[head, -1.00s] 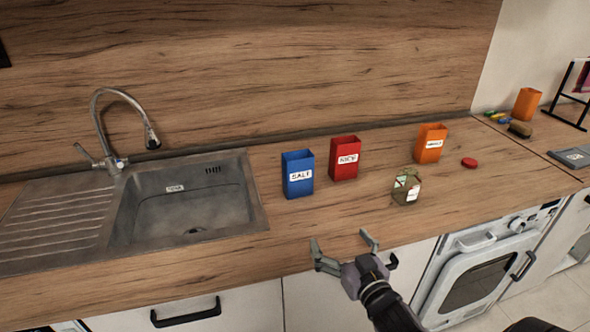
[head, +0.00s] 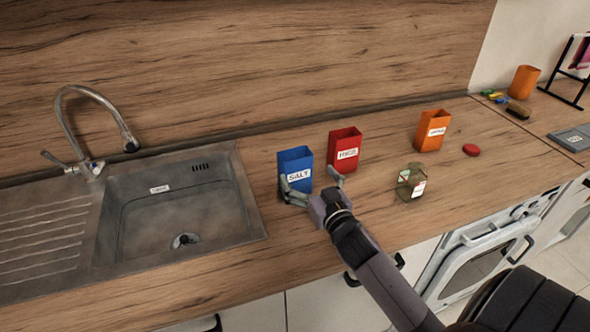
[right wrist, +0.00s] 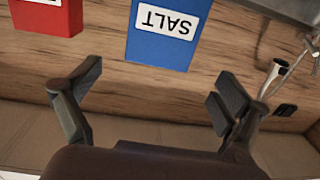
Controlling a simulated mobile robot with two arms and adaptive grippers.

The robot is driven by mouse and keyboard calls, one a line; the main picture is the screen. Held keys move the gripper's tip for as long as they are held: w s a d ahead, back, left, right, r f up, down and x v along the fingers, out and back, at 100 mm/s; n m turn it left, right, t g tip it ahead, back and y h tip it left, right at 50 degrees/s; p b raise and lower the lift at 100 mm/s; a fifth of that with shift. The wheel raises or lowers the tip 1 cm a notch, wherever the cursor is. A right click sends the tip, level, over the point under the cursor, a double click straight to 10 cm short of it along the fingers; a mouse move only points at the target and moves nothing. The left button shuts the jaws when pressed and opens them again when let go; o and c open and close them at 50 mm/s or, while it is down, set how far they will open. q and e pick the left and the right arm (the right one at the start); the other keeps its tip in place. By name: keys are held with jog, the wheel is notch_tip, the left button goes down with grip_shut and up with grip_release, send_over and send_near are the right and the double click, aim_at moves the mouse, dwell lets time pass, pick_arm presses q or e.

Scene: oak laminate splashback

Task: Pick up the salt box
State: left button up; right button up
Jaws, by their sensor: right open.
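The salt box (head: 295,166) is a blue, open-topped box with a white SALT label, upright on the wooden counter to the right of the sink. It also shows in the right wrist view (right wrist: 160,48), upside down and ahead of the fingers. My right gripper (head: 312,187) is open and empty at the counter, just in front of the box. In the head view its left finger overlaps the box's lower front; its right finger is near the red box. In the wrist view the fingers (right wrist: 150,95) stand wide apart, with the box beyond them. My left gripper is not in view.
A red box (head: 345,150) stands close to the right of the salt box. The sink (head: 180,215) is to the left.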

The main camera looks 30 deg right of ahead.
aim_at(299, 161)
jog(key=w, duration=0.3)
jog(key=shift+w+d+r+p, duration=0.1)
jog(key=shift+w+d+p, duration=0.25)
jog(key=w, duration=0.2)
jog(key=w+d+p, duration=0.1)
jog(key=w, duration=0.1)
jog(key=shift+w+r+p, duration=0.15)
jog(key=shift+w+p, duration=0.05)
jog(key=shift+p, duration=0.1)
jog(key=shift+w, duration=0.2)
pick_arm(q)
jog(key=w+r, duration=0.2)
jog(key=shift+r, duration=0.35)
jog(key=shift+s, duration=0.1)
pick_arm(e)
jog(key=shift+s, duration=0.1)
jog(key=shift+c, duration=0.4)
jog(key=c, duration=1.8)
jog(key=shift+c, duration=0.8)
jog(key=shift+r, duration=0.1)
